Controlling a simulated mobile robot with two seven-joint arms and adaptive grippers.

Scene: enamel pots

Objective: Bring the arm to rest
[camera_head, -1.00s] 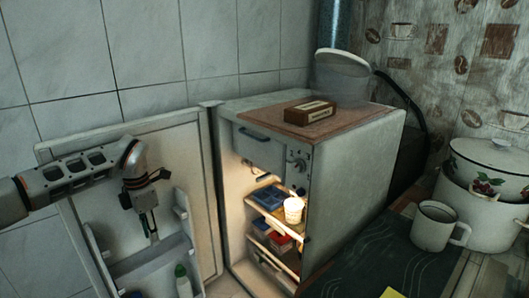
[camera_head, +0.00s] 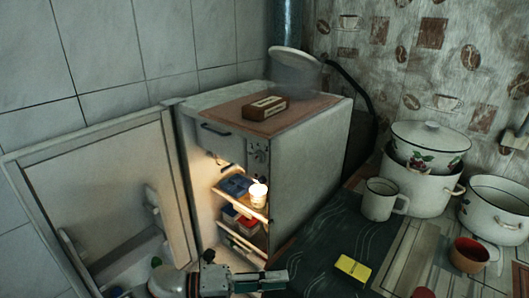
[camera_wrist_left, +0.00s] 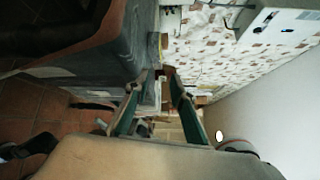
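My left gripper (camera_head: 276,281) is at the bottom edge of the head view, below the open fridge (camera_head: 312,170), with its fingers pointing right. In the left wrist view its two green-sided fingers (camera_wrist_left: 157,72) stand apart with a gap between the tips. Nothing is held between them. Most of my left arm is out of the head view. My right gripper is in neither view.
The fridge door (camera_head: 95,190) stands open at left. A white cup (camera_head: 258,195) sits on a lit shelf. At right, a counter holds a mug (camera_head: 380,200), enamel pots (camera_head: 418,183), a red cup (camera_head: 469,255) and a yellow item (camera_head: 352,267).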

